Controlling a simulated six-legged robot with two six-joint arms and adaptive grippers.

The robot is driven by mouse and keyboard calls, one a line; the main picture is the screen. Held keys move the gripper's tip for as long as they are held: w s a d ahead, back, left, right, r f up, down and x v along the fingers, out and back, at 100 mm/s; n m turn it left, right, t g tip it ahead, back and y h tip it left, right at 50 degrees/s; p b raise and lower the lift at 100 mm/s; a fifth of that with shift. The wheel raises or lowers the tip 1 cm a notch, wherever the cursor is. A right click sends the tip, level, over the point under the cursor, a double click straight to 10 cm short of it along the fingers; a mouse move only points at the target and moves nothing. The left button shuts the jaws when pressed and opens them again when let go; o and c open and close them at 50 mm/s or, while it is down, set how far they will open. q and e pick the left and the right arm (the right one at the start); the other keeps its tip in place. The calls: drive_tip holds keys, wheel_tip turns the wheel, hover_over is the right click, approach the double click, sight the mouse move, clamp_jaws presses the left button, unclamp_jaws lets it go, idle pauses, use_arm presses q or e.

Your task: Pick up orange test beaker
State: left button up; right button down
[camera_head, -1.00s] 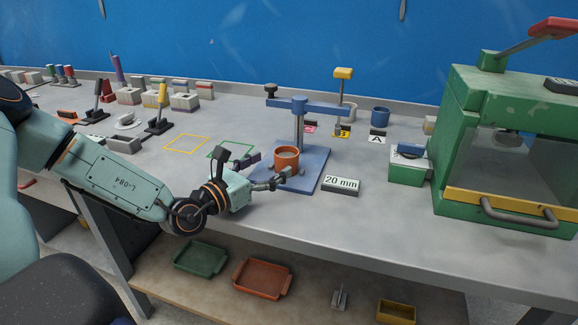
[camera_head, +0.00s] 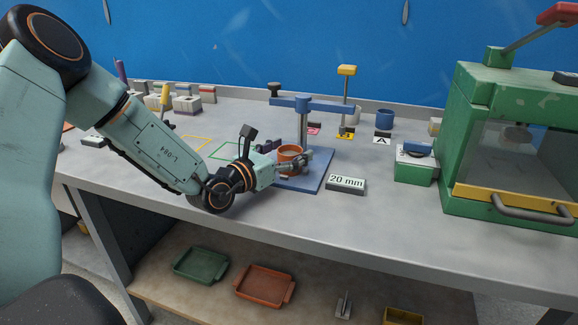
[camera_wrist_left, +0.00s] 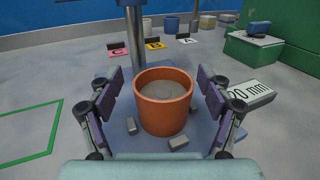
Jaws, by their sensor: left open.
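The orange test beaker (camera_head: 291,156) stands upright on the blue base plate (camera_head: 318,180) of the blue stand (camera_head: 303,115). In the left wrist view the orange beaker (camera_wrist_left: 163,104) shows grey material inside, near its rim. My left gripper (camera_head: 287,156) is open, its fingers on either side of the beaker. The left wrist view shows the open left gripper (camera_wrist_left: 163,98) with a gap between each finger pad and the beaker. My right gripper is not in view.
Small grey pieces (camera_wrist_left: 179,141) lie on the plate around the beaker. A "20 mm" block (camera_head: 346,184) lies right of the stand. A green machine (camera_head: 460,150) stands farther right. A and B cards (camera_head: 382,137) and cups (camera_head: 385,119) are behind.

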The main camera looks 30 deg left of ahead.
use_arm(q)
drive_tip(key=shift+s+d+r, duration=0.2)
drive_tip(key=shift+r, duration=0.05)
drive_tip(key=shift+c, duration=0.3)
drive_tip(key=shift+w+a+f, duration=0.1)
drive_tip(key=shift+w+f, duration=0.1)
drive_tip(key=c, duration=0.6)
drive_tip(key=shift+s+r, duration=0.1)
drive_tip(key=shift+r, duration=0.05)
drive_tip(key=c, duration=0.8)
drive_tip(key=shift+c, duration=0.3)
